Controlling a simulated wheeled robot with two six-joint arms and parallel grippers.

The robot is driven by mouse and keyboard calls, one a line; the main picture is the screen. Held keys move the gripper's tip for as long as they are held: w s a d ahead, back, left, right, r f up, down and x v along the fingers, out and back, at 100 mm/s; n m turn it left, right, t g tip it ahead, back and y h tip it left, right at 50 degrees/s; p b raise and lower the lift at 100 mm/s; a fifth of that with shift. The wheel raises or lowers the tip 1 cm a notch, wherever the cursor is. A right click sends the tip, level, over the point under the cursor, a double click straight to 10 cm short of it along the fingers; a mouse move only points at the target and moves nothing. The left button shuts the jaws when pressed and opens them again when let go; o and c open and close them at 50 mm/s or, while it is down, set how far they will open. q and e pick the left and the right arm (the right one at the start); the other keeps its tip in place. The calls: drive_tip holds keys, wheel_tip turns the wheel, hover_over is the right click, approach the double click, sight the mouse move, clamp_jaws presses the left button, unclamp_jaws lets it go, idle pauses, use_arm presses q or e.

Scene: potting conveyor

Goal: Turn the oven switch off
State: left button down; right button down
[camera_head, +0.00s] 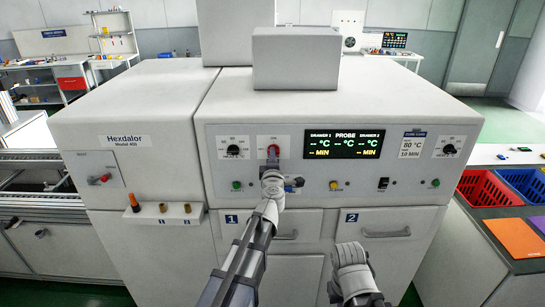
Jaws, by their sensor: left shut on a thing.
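The oven (215,105) is a large white cabinet with a front control panel. The oven switch (273,150) is a red part on a pale plate, left of the dark display. My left gripper (272,163) reaches up to it from below and is shut on it. The gripper hides the lower part of the switch, so its exact position is hard to read. The display (344,144) is lit with dashes instead of numbers. My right gripper (350,256) is in front of the lower drawers, away from the panel; its fingers are not clear.
Drawer 1 (246,231) and drawer 2 (386,229) are closed below the panel. Two knobs (233,150) (449,149) flank the display area. A small shelf with probes (163,216) juts out at left. Red (486,189) and blue (524,184) crates stand at right.

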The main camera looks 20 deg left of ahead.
idle(0.6)
use_arm(q)
drive_tip(key=c, duration=0.8)
unclamp_jaws()
drive_tip(key=shift+c, duration=0.2)
drive_tip(key=shift+s, duration=0.1)
drive_tip(key=v, duration=0.7)
drive_tip(key=shift+s, duration=0.35)
drive_tip(key=shift+d, duration=0.1)
